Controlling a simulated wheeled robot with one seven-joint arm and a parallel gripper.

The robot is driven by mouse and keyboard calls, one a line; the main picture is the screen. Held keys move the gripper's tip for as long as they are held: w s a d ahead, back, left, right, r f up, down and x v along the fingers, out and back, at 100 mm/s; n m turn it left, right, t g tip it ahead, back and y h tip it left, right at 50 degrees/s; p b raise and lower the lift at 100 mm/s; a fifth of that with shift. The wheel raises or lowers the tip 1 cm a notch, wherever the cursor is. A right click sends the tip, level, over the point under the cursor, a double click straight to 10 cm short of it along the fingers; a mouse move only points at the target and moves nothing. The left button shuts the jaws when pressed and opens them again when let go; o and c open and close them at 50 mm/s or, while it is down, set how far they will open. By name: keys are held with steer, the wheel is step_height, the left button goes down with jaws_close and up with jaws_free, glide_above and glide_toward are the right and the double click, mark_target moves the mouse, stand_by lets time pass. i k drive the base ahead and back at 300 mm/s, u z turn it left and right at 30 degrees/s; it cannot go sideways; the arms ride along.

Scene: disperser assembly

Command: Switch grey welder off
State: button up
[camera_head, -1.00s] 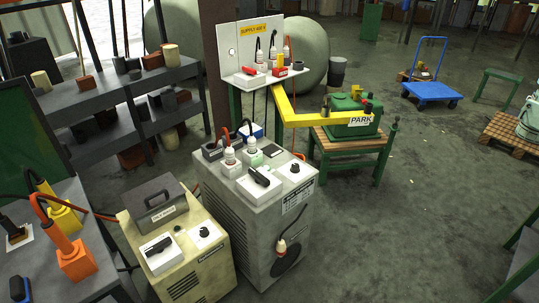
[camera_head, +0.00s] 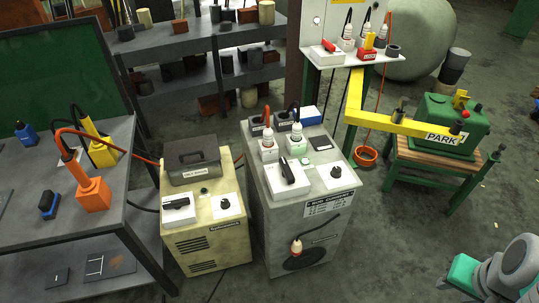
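The grey welder (camera_head: 284,225) is a tall cabinet standing in the middle of the view. On its top sits a white switch box (camera_head: 291,190) with a black lever (camera_head: 287,171); the lever runs lengthwise toward the back, tilted slightly left. To its right is a white plate with a round black knob (camera_head: 335,171). Behind the lever are two white plugs, with an orange cable (camera_head: 266,119) and a black cable (camera_head: 296,112). Part of my arm shows at the lower right corner, well apart from the welder.
A beige machine (camera_head: 206,233) with its own black lever (camera_head: 176,203) stands close on the left. A workbench (camera_head: 125,170) with orange and yellow plugs is farther left.

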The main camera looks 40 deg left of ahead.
mark_target(287, 173)
steer(key=u, duration=0.95)
steer(key=i, duration=0.85)
steer(key=u, duration=0.85)
